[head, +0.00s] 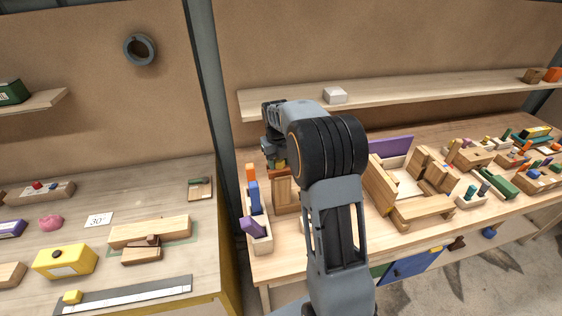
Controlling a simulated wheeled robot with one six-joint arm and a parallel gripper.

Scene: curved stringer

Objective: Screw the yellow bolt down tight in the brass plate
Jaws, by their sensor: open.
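My arm rises through the middle of the head view and bends over the left end of the right-hand bench. My gripper (274,154) points down there, small and partly hidden by my own wrist, with its jaws open. Below it is a small orange-brown part, close above an upright wooden block (284,192). I cannot tell whether the gripper touches it. I cannot make out the yellow bolt or the brass plate for certain; they may be hidden by the gripper or too small to tell.
A wooden tray (261,245) with orange, blue and purple pieces stands left of the block. Wooden frames (424,211) and many small parts fill the bench to the right. A shelf (410,92) runs behind. A yellow box (65,261) sits on the left bench (105,185).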

